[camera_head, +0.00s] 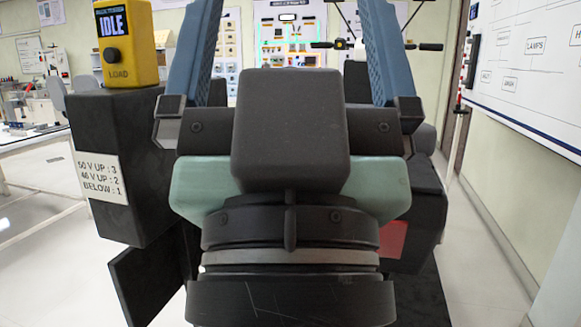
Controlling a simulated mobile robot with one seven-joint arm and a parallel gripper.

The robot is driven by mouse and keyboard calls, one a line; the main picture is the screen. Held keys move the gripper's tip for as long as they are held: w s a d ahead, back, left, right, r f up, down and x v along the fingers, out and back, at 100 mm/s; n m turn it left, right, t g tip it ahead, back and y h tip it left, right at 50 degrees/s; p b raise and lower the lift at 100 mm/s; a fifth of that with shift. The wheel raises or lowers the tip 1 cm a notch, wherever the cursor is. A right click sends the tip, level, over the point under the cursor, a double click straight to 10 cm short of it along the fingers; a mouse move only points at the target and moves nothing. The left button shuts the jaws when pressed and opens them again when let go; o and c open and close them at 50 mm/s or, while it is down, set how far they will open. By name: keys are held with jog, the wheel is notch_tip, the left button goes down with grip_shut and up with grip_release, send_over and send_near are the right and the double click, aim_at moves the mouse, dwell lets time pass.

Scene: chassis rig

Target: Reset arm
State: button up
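My gripper (290,8) fills the middle of the head view, close to the camera. Its two blue fingers point up and away and stand wide apart. Nothing is held between them. The dark gripper body and wrist are in front of them and hide much of what lies behind. The fingertips reach the top edge of the picture.
At left, a yellow load tester (127,67) reading "IDLE" stands on a black box (128,145) with a voltage label (102,179). A dark unit with a red patch (393,240) is partly hidden at right. A whiteboard (535,60) lines the right wall.

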notch_tip(320, 180, up, 34)
jog(key=f+p, duration=0.1)
jog(key=p, duration=3)
jog(key=w+d+f+g+b, duration=0.1)
jog(key=w+f+g+b, duration=0.2)
jog(key=w+f+b, duration=1.15)
jog(key=s+d+f+g+h+b, duration=0.1)
jog(key=s+d+f+g+b, duration=0.3)
jog(key=f, duration=2.4)
jog(key=w+a+f+g+b, duration=0.1)
jog(key=w+f+b, duration=0.75)
jog(key=f, duration=1.35)
jog(key=s+d+f+m+g+b, duration=0.15)
jog(key=s+f+b, duration=0.55)
jog(key=f, duration=1.3)
jog(key=s+f+g+b, duration=0.35)
jog(key=f+b, duration=0.65)
jog(key=f, duration=1.1)
jog(key=s+d+f+g+b, duration=0.15)
jog(key=s+f+b, duration=0.6)
jog(key=f, duration=1.25)
jog(key=shift+h, duration=0.4)
jog(key=b+x, duration=0.9)
jog(key=x, duration=0.1)
jog(key=shift+w+a+r, duration=0.15)
jog(key=shift+w, duration=0.6)
